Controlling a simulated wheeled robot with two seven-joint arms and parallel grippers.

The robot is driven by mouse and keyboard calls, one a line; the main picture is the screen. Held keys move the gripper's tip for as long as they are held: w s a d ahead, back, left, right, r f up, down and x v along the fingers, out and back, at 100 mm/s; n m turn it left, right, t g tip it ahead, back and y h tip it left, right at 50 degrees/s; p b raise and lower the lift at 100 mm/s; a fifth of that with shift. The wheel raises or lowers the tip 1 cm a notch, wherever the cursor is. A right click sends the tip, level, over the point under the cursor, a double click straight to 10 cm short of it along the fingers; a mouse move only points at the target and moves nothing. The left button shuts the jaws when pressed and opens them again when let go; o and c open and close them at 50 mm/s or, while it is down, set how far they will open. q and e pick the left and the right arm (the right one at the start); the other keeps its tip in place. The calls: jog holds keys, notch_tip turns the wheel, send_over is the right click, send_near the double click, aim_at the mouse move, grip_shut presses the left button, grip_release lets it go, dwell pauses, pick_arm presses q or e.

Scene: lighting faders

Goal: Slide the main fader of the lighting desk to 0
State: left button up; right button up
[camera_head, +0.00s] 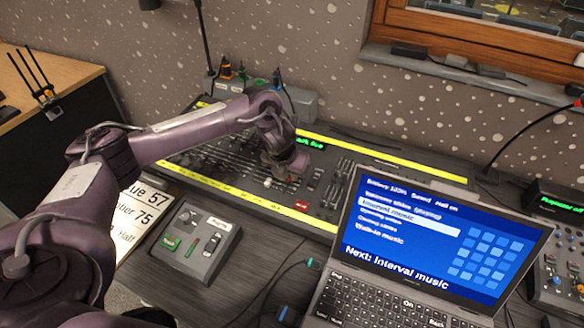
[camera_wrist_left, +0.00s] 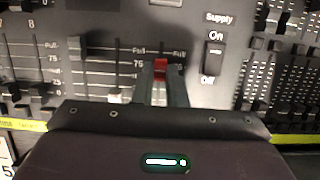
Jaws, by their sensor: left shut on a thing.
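The lighting desk (camera_head: 232,181) is a long dark panel with yellow strips and rows of sliders, lying against the wall. In the left wrist view, a red fader knob (camera_wrist_left: 160,68) sits between the two fingers of my left gripper (camera_wrist_left: 160,78), level with about the 75 mark beside its slot. The fingers are shut on it. The lower end of its slot is hidden behind my gripper. In the head view my left gripper (camera_head: 284,176) is down on the middle of the desk, and the knob cannot be made out there. My right gripper is not in view.
Close to the red knob are a white-capped fader (camera_wrist_left: 115,95), low in its slot, a grey fader (camera_wrist_left: 75,48) near the top, and a Supply switch (camera_wrist_left: 213,58). An open laptop (camera_head: 440,235) stands front right. A small control box (camera_head: 196,240) sits in front of the desk.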

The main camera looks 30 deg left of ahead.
aim_at(286, 190)
pick_arm(q)
jog(key=shift+s+d+f+p, duration=0.15)
jog(key=shift+s+p, duration=0.6)
jog(key=shift+s, duration=1.45)
jog(key=o, duration=0.4)
jog(key=shift+w+f, duration=0.1)
jog(key=shift+r+p, duration=1.05)
jog(key=shift+r, duration=0.35)
jog(key=shift+f, duration=0.1)
jog(key=v, duration=0.7)
jog(key=shift+r, duration=0.4)
